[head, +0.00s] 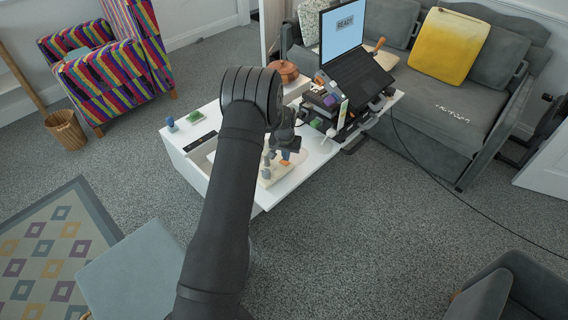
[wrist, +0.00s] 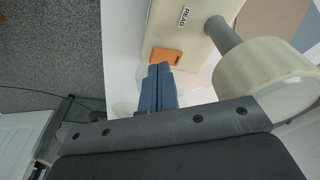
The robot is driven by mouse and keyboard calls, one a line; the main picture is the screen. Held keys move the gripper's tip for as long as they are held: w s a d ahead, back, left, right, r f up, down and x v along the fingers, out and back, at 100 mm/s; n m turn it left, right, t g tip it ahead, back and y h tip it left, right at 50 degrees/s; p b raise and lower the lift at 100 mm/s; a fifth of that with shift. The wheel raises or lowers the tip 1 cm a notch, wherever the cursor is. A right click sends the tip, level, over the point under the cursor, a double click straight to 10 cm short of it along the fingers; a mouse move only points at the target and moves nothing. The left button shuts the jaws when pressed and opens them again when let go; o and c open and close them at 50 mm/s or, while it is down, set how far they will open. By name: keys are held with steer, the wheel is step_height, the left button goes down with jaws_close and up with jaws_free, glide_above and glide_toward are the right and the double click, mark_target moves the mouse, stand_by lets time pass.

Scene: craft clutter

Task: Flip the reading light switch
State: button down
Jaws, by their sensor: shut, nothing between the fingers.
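In the wrist view an orange rocker switch (wrist: 165,57) sits on the cream base (wrist: 165,28) of a lamp. The base carries a label that reads READ (wrist: 184,17). A grey stem (wrist: 222,33) leads to a cream shade (wrist: 262,78) at the right. My gripper (wrist: 159,66) has its blue fingers shut together and empty. The fingertips are right at the near edge of the orange switch; I cannot tell whether they touch it. In the head view my arm hides much of the lamp area, and the gripper there is small and unclear.
A grey sofa (head: 437,100) stands behind. Grey carpet (head: 400,240) is open in front.

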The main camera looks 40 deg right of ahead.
mark_target(286, 163)
steer(key=shift+f, duration=0.15)
step_height(286, 163, up, 7)
stand_by(0.9)
steer(key=shift+f, duration=3.5)
steer(key=shift+r, duration=0.1)
